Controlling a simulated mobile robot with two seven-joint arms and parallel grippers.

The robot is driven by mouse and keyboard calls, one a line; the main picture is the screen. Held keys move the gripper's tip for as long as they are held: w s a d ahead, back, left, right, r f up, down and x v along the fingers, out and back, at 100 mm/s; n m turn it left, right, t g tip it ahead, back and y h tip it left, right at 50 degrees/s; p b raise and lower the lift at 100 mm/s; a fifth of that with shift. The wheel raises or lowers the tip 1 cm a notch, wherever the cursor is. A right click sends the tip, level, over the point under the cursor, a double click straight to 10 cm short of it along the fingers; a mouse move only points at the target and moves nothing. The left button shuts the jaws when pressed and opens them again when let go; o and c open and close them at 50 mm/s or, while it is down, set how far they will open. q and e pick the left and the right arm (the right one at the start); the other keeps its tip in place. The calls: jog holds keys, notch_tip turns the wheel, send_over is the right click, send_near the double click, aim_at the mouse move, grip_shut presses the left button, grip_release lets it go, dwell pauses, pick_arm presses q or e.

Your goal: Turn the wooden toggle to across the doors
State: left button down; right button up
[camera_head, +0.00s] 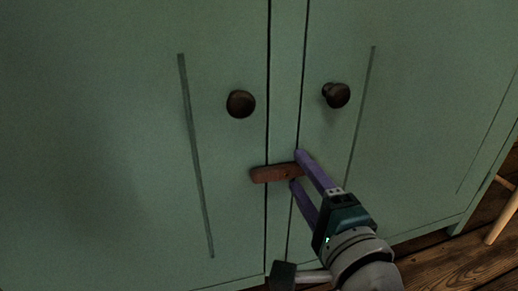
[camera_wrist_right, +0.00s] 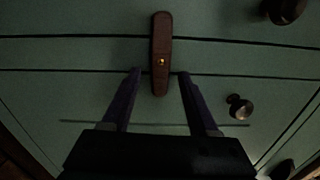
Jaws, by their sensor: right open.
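The wooden toggle (camera_head: 272,174) is a reddish-brown bar on the green cabinet front. It lies nearly level, crossing the narrow strip between the two doors. In the right wrist view the toggle (camera_wrist_right: 161,30) stands upright in the picture, crosses both door seams, and shows a brass screw. My right gripper (camera_head: 296,168) is open, its purple fingers at the toggle's right end. In the right wrist view the gripper (camera_wrist_right: 160,74) has one finger on each side of that end, with a visible gap to each. My left gripper is not in view.
Two dark round knobs sit above the toggle, one on the left door (camera_head: 240,104) and one on the right door (camera_head: 336,95). A wooden floor (camera_head: 455,265) and a light wooden leg (camera_head: 502,215) show at lower right. The door front around the toggle is flat.

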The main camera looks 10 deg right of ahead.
jog(key=shift+s, duration=0.25)
jog(key=s+p, duration=0.4)
jog(key=s, duration=0.5)
jog(key=shift+s+d, duration=0.15)
jog(key=shift+s, duration=0.05)
